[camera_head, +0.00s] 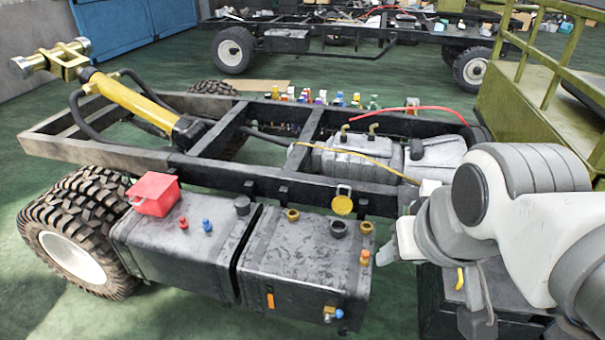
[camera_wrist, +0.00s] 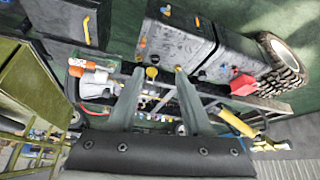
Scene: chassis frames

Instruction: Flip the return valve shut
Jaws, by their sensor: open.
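Two dark grey tanks sit side by side on the near side of the chassis, the right tank (camera_head: 300,262) and the left tank (camera_head: 170,245). A small brass valve with a blue handle (camera_head: 338,314) is low on the right tank's front; it also shows in the wrist view (camera_wrist: 166,11). An orange-red fitting (camera_head: 365,257) stands on that tank's top right corner. A red knob (camera_head: 183,223) and a blue knob (camera_head: 206,225) stand on the left tank. I cannot tell which is the return valve. My gripper (camera_wrist: 158,71) is open and empty, to the right of the right tank, apart from these fittings.
A red box (camera_head: 154,194) sits on the left tank, beside the big tyre (camera_head: 75,235). A yellow cap (camera_head: 342,201) stands up behind the right tank's top. A dark box with a yellow handle (camera_head: 460,279) is below my arm. The green floor in front is clear.

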